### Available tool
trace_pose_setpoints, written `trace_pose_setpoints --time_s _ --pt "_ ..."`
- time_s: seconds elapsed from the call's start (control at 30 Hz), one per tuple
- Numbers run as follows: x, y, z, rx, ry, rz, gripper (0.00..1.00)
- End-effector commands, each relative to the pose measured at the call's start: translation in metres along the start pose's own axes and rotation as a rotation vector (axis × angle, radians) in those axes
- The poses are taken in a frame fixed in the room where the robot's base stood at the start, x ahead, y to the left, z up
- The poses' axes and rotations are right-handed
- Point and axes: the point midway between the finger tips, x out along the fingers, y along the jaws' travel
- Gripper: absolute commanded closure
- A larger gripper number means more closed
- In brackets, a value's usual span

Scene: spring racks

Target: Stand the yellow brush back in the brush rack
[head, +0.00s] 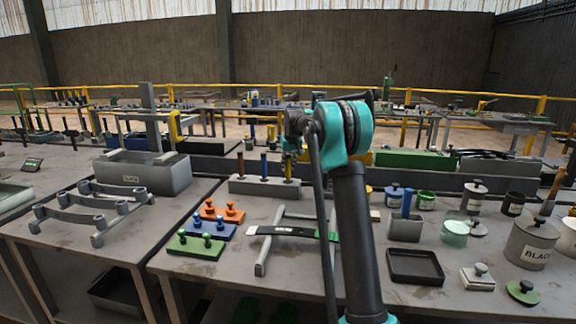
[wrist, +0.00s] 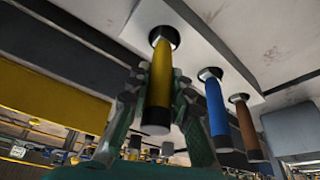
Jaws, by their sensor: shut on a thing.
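The yellow brush (wrist: 160,80) is between the fingers of my gripper (wrist: 158,95), which is shut on its handle. The handle's end meets the right-hand hole of the pale brush rack (wrist: 205,50), seen tilted in the wrist view. How deep it sits I cannot tell. In the head view the yellow brush (head: 288,168) shows upright at the right end of the brush rack (head: 262,188), just under my gripper (head: 291,150). A blue brush (wrist: 216,108) and a brown brush (wrist: 245,125) stand in the other holes.
A grey trough (head: 150,178) stands left of the rack. Orange, blue and green knobbed blocks (head: 197,246) and a strip on a stand (head: 285,232) lie in front. Tins, a black tray (head: 415,268) and a brush cup (head: 404,229) are to the right.

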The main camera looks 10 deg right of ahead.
Motion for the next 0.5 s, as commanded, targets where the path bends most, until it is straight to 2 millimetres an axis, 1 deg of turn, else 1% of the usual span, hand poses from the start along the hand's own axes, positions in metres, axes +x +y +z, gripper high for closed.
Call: trace_pose_setpoints --time_s 0.17,0.2,0.37,0.4,0.5 --pt "0.003 0.0 0.0012 0.0 0.0 0.0 1.0" --pt "0.0031 0.0 0.0012 0.0 0.0 0.0 0.76" --pt "0.003 0.0 0.0012 0.0 0.0 0.0 0.57" --pt "0.003 0.0 0.0012 0.0 0.0 0.0 0.55" --pt "0.003 0.0 0.0012 0.0 0.0 0.0 0.55"
